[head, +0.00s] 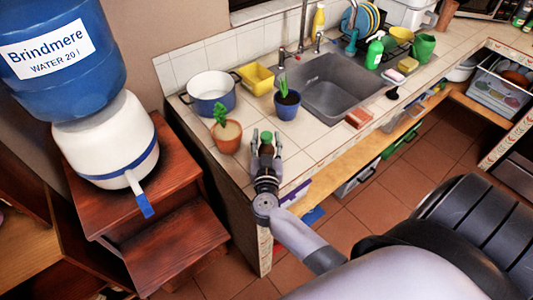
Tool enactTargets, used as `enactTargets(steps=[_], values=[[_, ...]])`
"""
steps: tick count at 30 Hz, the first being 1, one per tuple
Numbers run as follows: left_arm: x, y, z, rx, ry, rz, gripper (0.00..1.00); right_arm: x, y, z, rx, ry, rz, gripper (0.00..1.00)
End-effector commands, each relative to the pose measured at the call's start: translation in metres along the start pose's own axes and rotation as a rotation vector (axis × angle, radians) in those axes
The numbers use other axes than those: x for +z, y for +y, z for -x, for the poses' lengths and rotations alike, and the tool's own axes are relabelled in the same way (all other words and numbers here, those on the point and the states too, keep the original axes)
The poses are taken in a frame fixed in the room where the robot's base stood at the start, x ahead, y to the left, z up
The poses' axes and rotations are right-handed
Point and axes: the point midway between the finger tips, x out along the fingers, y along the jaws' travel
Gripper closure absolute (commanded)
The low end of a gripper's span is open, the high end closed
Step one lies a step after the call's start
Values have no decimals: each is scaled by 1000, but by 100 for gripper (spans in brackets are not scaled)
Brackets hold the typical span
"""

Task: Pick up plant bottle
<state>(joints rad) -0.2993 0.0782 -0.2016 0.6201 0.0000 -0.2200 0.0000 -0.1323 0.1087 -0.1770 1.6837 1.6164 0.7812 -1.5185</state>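A small brown bottle with a green top (267,149) is at the near left part of the tiled counter, in front of the potted plants. My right gripper (266,142) reaches it from the near side, with a finger on each side of the bottle. I cannot tell whether the fingers touch or grip it. The lower part of the bottle is hidden by the gripper. My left gripper is not in view.
A terracotta pot with a plant (227,137) stands close left of the bottle, and a blue pot with a plant (287,103) behind it. A white-and-blue cooking pot (211,90), yellow tub (257,78) and sink (335,88) lie beyond. A water dispenser (105,135) stands left.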

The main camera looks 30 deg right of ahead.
Motion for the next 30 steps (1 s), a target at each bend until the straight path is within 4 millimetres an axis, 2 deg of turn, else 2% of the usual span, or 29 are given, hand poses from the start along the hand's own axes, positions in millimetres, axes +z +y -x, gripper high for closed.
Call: enactTargets(steps=[2,17,30], values=[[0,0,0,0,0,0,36,0,0,0,0,0,0,67],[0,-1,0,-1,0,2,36,0,0,0,0,-1,1,100],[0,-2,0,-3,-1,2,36,0,0,0,1,0,1,100]])
